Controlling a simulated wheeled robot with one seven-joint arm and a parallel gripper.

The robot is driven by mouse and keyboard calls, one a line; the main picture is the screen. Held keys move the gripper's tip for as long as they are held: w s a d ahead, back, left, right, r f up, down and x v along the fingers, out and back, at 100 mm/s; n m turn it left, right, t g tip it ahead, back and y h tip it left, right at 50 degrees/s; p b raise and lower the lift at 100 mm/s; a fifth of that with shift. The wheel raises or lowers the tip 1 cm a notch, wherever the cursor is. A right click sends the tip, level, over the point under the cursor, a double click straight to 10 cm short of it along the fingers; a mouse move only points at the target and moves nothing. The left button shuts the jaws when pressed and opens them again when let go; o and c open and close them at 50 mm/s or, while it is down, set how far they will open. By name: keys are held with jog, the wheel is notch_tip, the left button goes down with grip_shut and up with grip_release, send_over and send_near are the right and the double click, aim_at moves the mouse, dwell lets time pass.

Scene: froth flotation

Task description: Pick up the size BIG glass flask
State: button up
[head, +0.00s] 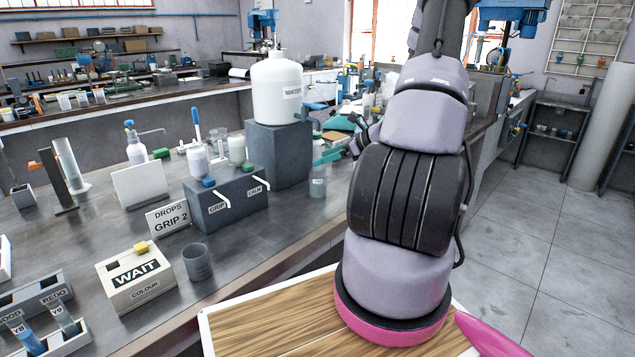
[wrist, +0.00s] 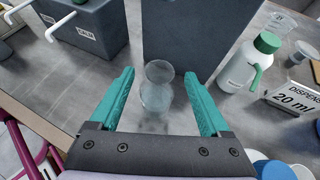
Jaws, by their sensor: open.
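A clear glass flask (head: 318,184) with a small label, unreadable at this size, stands upright on the bench in front of the grey block. In the wrist view the clear flask (wrist: 156,98) shows between my two teal fingers, its round rim toward the block. My gripper (wrist: 160,74) is open, with one finger on each side of the flask and a visible gap on both sides. In the head view my gripper (head: 330,155) is just above and behind the flask, partly hidden by my arm. I cannot tell how far the fingers are above the flask.
The grey block (head: 278,155) carries a white WATER tank (head: 277,90). A grey GRIP/CALM box (head: 225,195) stands to its left. In the wrist view a white bottle with a green cap (wrist: 246,68) and a DISPENSE 20 ml sign (wrist: 292,96) stand to the right.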

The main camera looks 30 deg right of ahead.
jog(key=x, duration=0.6)
jog(key=shift+a+f, duration=0.1)
jog(key=shift+f, duration=0.5)
grip_shut()
